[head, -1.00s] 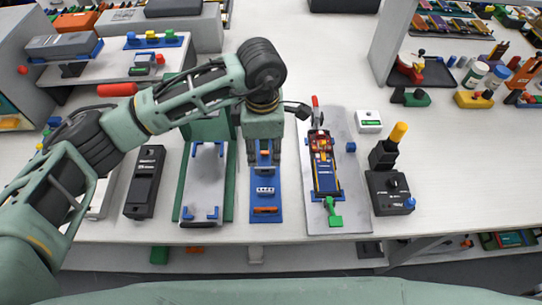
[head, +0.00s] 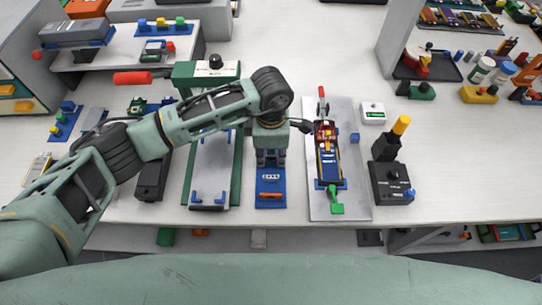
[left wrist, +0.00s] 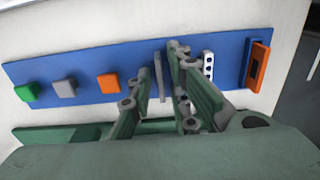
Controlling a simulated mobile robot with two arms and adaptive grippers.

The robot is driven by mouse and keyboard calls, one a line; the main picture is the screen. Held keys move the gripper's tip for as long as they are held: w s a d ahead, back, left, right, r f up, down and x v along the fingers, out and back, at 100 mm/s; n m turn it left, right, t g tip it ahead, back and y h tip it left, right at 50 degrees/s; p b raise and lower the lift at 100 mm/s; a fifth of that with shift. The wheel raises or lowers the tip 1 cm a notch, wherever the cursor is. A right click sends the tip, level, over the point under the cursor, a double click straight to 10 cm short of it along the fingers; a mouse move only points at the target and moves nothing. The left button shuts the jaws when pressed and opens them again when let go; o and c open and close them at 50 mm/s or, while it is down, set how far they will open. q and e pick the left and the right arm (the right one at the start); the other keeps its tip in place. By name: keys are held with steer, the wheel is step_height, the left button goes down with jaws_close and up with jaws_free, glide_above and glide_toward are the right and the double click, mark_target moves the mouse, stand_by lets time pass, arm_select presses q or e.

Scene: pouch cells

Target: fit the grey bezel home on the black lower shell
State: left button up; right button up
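In the left wrist view a thin grey piece (left wrist: 158,77), which looks like the grey bezel, stands on the blue board (left wrist: 213,47), between my left gripper's fingers. My left gripper (head: 270,161) is above this board in the head view. Its fingers (left wrist: 152,92) look apart, with no clear contact on the grey piece. In the head view the grey piece is hidden under the gripper. What seems to be the black lower shell (head: 327,158), filled with orange and other coloured parts, lies between blue blocks on a grey plate to the right. My right gripper is out of view.
The board also holds a white perforated piece (left wrist: 208,65), an orange frame (left wrist: 259,66), and green (left wrist: 26,92), grey (left wrist: 64,88) and orange (left wrist: 108,82) blocks. A red-handled clamp (head: 322,98) and green clip (head: 337,208) flank the shell. A black box (head: 391,182) stands right.

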arm_select(q)
jaws_close()
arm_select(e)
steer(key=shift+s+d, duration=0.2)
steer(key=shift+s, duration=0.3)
arm_select(q)
steer(key=shift+r, duration=0.15)
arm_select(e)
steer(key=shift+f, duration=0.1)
